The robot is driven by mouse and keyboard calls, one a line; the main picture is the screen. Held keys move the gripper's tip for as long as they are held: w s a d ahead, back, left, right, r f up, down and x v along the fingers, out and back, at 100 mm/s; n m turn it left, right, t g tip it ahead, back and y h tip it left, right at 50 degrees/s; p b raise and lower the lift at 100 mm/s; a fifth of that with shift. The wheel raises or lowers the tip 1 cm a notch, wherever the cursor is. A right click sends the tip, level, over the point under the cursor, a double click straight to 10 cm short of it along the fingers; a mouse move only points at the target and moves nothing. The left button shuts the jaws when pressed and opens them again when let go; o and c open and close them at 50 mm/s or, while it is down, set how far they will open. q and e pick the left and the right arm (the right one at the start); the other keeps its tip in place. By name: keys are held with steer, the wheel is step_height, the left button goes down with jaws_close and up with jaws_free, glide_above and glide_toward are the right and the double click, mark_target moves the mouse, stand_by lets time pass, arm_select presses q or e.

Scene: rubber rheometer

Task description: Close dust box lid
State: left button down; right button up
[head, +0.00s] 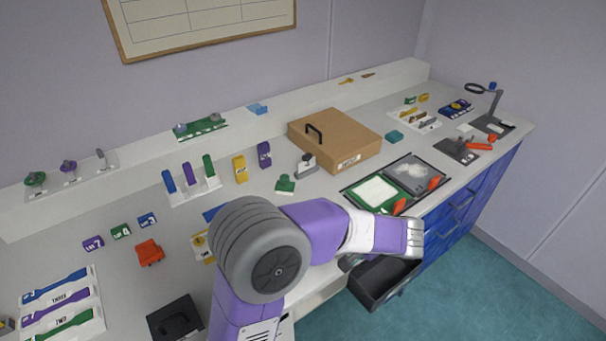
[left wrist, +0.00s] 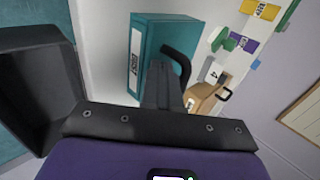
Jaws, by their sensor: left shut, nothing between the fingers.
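In the left wrist view a teal box (left wrist: 177,35) stands on the pale counter, with a white label that seems to read DUST and a black curved handle (left wrist: 181,62) on one side. My left gripper (left wrist: 160,75) is shut and empty, its dark fingers overlapping the box beside the handle; I cannot tell whether they touch. A dark open bin (left wrist: 35,85) lies to the left of it. In the head view the same dark bin (head: 385,285) sticks out below the counter's front edge, under my left arm. The teal box is hidden there by my arm. My right gripper is out of view.
A brown box (head: 350,135) with a black handle stands near the back ledge. Trays with a green-framed and a grey pad (head: 412,172) lie near the front edge. Small blocks and a black device (head: 175,318) are on the left counter. Blue drawers (head: 465,205) are below right.

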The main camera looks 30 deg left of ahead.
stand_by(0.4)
arm_select(q)
steer(key=s+d+r+p, duration=0.2)
steer(key=s+d, duration=0.1)
steer(key=d, duration=0.6)
steer(key=shift+s+r, duration=0.25)
steer(key=shift+r, duration=0.1)
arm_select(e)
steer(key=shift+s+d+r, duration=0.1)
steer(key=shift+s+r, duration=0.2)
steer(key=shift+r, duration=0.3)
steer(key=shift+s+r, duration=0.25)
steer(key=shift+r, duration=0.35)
